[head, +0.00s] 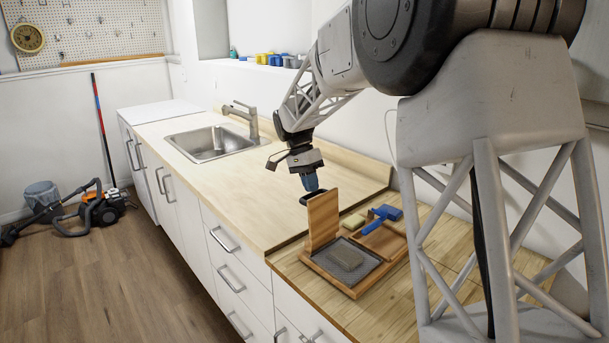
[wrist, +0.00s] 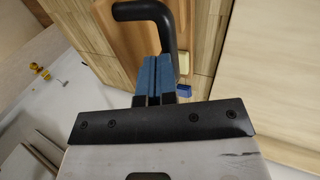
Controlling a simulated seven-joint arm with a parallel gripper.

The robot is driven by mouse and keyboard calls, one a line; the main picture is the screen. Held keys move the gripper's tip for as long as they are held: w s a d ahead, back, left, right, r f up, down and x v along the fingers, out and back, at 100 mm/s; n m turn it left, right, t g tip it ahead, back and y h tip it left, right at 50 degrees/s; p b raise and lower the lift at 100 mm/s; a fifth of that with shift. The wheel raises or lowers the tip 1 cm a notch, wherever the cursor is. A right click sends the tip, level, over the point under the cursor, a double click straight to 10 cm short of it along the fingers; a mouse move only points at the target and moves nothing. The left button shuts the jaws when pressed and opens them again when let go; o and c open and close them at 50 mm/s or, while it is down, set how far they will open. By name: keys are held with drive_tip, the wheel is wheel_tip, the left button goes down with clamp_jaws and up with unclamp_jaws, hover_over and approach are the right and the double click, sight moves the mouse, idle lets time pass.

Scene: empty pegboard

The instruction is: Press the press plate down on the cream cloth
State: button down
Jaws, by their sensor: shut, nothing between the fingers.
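The press plate (head: 322,219) is a wooden board standing upright at the back-left edge of a wood-framed tray (head: 352,291). Its black handle (head: 306,199) is on the left face near the top; in the wrist view the handle (wrist: 177,35) arches beside my fingers over the wooden plate (wrist: 112,30). A flat greyish patch (head: 346,257) lies in the dark tray; I cannot tell whether it is the cream cloth. My gripper (head: 311,186), with blue fingers (wrist: 154,76), is shut and empty beside the plate's top and handle. Contact is unclear.
The pale counter (head: 270,195) leading to the sink (head: 212,144) is clear. A wall backs the counter.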

sight(335, 194)
drive_tip(key=shift+s+d, duration=0.85)
drive_tip(key=shift+s+d+r, duration=0.1)
drive_tip(key=shift+d, duration=0.05)
drive_tip(key=shift+s+d+r+t+y, duration=0.15)
drive_tip(key=shift+s+d+t+y, duration=0.3)
drive_tip(key=shift+s+d, duration=0.2)
drive_tip(key=shift+s+d+r+t+y, duration=0.1)
drive_tip(key=shift+s+d+t+y, duration=0.25)
drive_tip(key=shift+s+d+y, duration=0.25)
drive_tip(key=s+d+f+t+y, duration=0.2)
drive_tip(key=s+d+f, duration=0.1)
drive_tip(key=d+f, duration=0.1)
drive_tip(key=s+d+f+t+y, duration=0.2)
drive_tip(key=s+d+f, duration=0.2)
drive_tip(key=s+d+f+t+y, duration=0.2)
drive_tip(key=s+d+f, duration=0.2)
drive_tip(key=shift+f, duration=1.1)
idle(0.4)
